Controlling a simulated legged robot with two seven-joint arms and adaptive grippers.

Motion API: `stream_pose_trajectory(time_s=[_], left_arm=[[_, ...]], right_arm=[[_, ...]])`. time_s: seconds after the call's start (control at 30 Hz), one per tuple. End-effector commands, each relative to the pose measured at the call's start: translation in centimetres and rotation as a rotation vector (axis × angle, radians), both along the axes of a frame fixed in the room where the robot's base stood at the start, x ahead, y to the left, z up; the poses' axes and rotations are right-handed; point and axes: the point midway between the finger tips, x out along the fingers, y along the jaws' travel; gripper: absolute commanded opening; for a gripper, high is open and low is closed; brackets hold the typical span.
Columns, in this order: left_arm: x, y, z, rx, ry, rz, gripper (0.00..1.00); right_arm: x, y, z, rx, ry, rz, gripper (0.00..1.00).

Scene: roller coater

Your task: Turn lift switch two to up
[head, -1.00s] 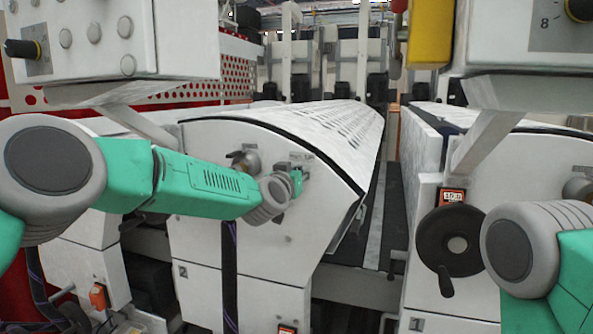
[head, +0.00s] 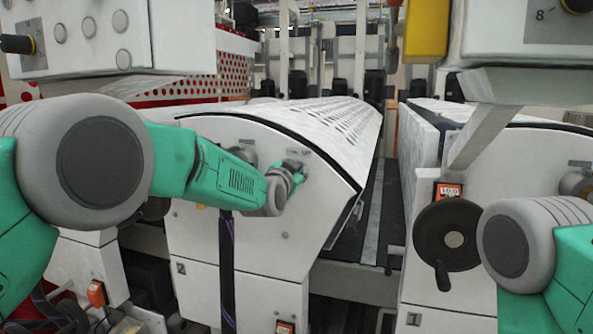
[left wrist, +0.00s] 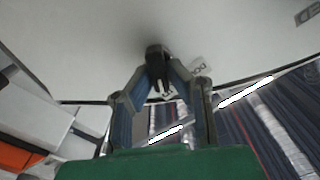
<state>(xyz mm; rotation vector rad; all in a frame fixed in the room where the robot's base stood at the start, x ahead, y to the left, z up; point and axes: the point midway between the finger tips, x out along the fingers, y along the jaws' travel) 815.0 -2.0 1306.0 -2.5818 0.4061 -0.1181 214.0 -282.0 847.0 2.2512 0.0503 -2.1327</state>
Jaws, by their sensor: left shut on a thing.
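Lift switch two is a small black knob (left wrist: 157,58) on the pale front panel of the machine unit (head: 215,140) marked 2. My left gripper (left wrist: 158,78) is shut on the knob, with a finger on each side of it. In the head view my left gripper (head: 294,168) is at the panel, just below a small label (head: 300,152) that seems to read UP. The gripper and wrist mostly hide the switch there. My right gripper is out of view; only part of that arm shows at right.
Another knob or handle (head: 242,150) sits left of my gripper, partly behind my arm. A black handwheel (head: 445,235) is on the unit at right, under an orange display (head: 449,190). A control box (head: 110,40) overhangs at upper left. A dark gap (head: 360,235) separates the units.

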Motion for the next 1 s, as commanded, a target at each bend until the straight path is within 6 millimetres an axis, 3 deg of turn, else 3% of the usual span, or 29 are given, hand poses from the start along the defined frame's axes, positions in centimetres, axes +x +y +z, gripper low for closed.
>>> stream_pose_trajectory(time_s=[0.03, 0.4, 0.43, 0.47, 0.5, 1.0], left_arm=[[-0.1, -0.1, -1.2, 0.011, 0.020, -0.002, 0.00], [-0.1, -0.1, -1.1, 0.014, 0.019, -0.002, 0.00], [-0.1, -0.1, -1.1, 0.014, 0.019, -0.002, 0.21], [-0.1, -0.1, -1.1, 0.014, 0.018, -0.003, 0.31], [-0.1, -0.1, -1.1, 0.014, 0.016, -0.002, 0.34], [-1.5, 0.4, -0.2, 0.011, 0.003, -0.001, 0.34]], right_arm=[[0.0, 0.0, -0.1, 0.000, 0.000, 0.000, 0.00], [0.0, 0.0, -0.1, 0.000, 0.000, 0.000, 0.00], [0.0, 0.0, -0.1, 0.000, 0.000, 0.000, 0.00], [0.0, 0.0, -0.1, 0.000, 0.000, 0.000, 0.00], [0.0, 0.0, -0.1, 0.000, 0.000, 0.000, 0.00], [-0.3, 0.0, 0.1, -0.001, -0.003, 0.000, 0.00]])
